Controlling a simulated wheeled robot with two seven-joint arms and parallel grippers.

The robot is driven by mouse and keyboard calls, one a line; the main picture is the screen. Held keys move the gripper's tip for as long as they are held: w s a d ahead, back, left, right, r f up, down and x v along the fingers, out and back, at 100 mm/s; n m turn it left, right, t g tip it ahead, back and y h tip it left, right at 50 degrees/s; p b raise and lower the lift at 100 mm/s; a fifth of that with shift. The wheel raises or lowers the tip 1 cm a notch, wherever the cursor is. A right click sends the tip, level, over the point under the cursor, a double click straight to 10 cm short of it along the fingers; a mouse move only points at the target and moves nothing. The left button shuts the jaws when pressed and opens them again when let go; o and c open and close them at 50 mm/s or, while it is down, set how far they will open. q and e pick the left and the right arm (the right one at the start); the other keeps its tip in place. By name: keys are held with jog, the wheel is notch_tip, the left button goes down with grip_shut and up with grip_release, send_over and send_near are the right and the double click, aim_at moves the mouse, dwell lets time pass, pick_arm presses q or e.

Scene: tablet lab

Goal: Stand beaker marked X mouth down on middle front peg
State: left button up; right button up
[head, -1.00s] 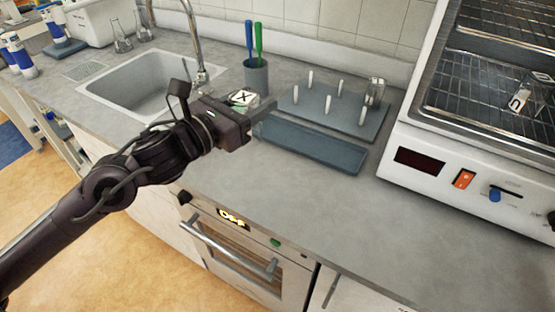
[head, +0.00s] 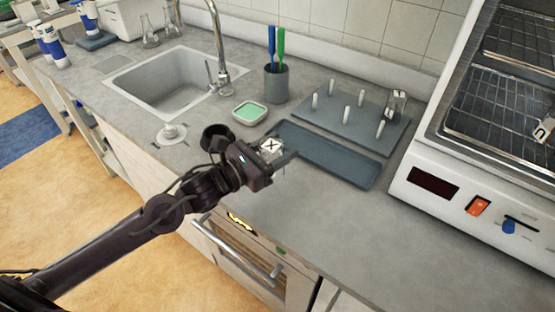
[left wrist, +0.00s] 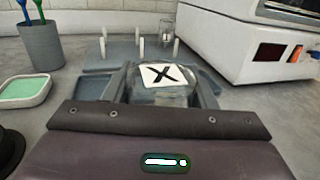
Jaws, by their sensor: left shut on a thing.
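The beaker marked X (head: 271,146) is clear glass with a white label bearing a black X. My left gripper (head: 284,157) is shut on it, above the counter by the near left end of the blue-grey tray. In the left wrist view the beaker (left wrist: 163,80) sits between the fingers, label facing up; I cannot tell which way its mouth points. The grey peg board (head: 338,122) has upright white pegs in two rows. The middle front peg (head: 347,114) is bare. Another glass beaker (head: 396,104) stands over the back right peg. My right gripper is not in view.
The shallow tray (head: 325,156) lies in front of the board. A white oven-like device (head: 440,190) stands right. The sink (head: 170,85) is far left. The front counter is clear.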

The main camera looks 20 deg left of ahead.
pick_arm(q)
jog(key=shift+f, duration=2.2)
jog(key=shift+f, duration=0.25)
jog(key=o, duration=1.1)
jog(key=shift+r, duration=0.1)
jog(key=shift+r, duration=0.1)
jog(key=v, duration=1)
jog(key=shift+s+b, duration=0.1)
jog(key=shift+b, duration=0.2)
jog(key=shift+v, duration=0.9)
